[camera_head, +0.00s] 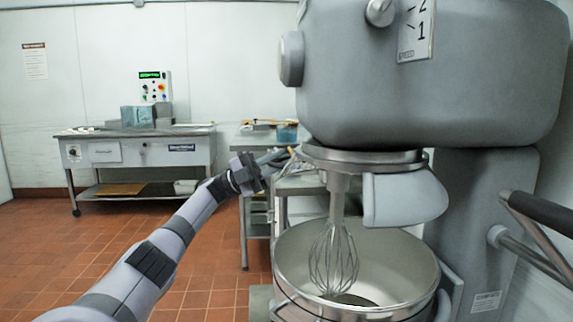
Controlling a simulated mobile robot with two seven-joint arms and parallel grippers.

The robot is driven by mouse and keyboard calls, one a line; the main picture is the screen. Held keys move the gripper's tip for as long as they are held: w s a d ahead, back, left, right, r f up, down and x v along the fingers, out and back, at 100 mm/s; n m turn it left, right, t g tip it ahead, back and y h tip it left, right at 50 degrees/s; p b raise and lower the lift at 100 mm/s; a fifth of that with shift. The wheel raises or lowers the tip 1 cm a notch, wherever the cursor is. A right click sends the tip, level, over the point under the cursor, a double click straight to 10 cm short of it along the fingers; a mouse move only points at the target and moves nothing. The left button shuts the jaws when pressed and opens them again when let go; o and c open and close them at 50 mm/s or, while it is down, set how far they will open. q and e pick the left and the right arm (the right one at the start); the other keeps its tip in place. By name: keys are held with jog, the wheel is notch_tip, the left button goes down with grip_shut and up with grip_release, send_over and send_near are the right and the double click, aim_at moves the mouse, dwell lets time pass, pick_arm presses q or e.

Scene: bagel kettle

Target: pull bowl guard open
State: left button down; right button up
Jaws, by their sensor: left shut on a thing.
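The mixer's bowl guard (405,199) is a pale grey curved shield below the round metal collar under the mixer head. Its solid part shows at the right of the whisk, and the bowl's front left is uncovered by it. My left gripper (285,158) reaches in from the left to the left side of the collar, at the height of the guard's upper edge. It is shut on a thin part of the guard there; the exact contact is small and partly hidden by the fingers. My right gripper is not in view.
The large grey mixer head (430,70) hangs above. A wire whisk (334,259) hangs into the metal bowl (292,285). A dark-gripped lever (540,210) stands at the right. A metal cart (257,222) and a steel table (140,150) are behind; the tiled floor at left is clear.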

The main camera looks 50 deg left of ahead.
pick_arm(q)
jog(key=shift+w+r, duration=0.1)
dwell(0.4)
jog(key=c, duration=1.5)
grip_release()
jog(key=shift+o, duration=0.2)
jog(key=shift+a, duration=0.1)
jog(key=b+v, duration=0.2)
jog(key=v, duration=0.5)
